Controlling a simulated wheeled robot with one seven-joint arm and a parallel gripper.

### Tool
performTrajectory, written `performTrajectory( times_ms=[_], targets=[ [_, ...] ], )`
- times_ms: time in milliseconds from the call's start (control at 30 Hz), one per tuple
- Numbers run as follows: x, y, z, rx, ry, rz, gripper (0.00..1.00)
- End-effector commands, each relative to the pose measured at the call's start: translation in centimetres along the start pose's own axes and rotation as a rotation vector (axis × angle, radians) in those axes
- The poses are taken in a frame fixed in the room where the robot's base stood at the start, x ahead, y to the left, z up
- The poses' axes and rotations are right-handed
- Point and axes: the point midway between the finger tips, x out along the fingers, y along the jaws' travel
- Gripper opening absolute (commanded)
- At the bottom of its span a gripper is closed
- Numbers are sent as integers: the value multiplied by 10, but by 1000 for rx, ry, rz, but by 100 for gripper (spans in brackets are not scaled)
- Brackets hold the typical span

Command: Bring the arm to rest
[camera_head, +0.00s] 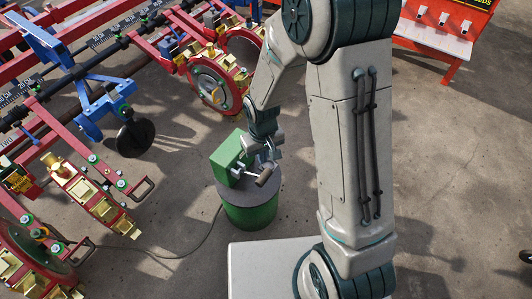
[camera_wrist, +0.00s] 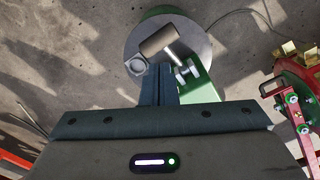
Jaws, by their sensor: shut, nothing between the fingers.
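My gripper (camera_head: 271,154) is at the end of my bent arm, just above a small round stand (camera_head: 250,213) with green sides and a grey top. In the wrist view my gripper's two fingers (camera_wrist: 158,84) are pressed together with nothing between them. They point toward the stand's grey top (camera_wrist: 196,47). A green box-shaped device (camera_head: 228,158) is on the stand, and my gripper is beside it, partly in front of it. A brown cylinder on a pale bar (camera_wrist: 158,40) shows just beyond the fingertips. I cannot tell whether the fingers touch anything.
A red planter frame (camera_head: 95,63) with several wheels and gold-coloured parts fills the left. A blue bracket with a dark disc (camera_head: 135,137) hangs from it. A red and white bench (camera_head: 432,38) stands at the back right. A cable (camera_head: 190,250) crosses the floor. Concrete is open at right.

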Motion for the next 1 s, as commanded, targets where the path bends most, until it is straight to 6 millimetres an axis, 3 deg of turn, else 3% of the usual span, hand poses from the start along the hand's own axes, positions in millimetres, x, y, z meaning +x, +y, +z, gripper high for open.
performTrajectory(
  times_ms=[233,367,667,800,1000],
  targets=[
    [-2,1,0,2,1,1,0],
    [-32,7,2,21,17,7,0],
    [-187,42,35,146,93,38,0],
    [-255,54,60,212,132,46,0],
    [-342,64,102,301,185,53,0]
  ],
)
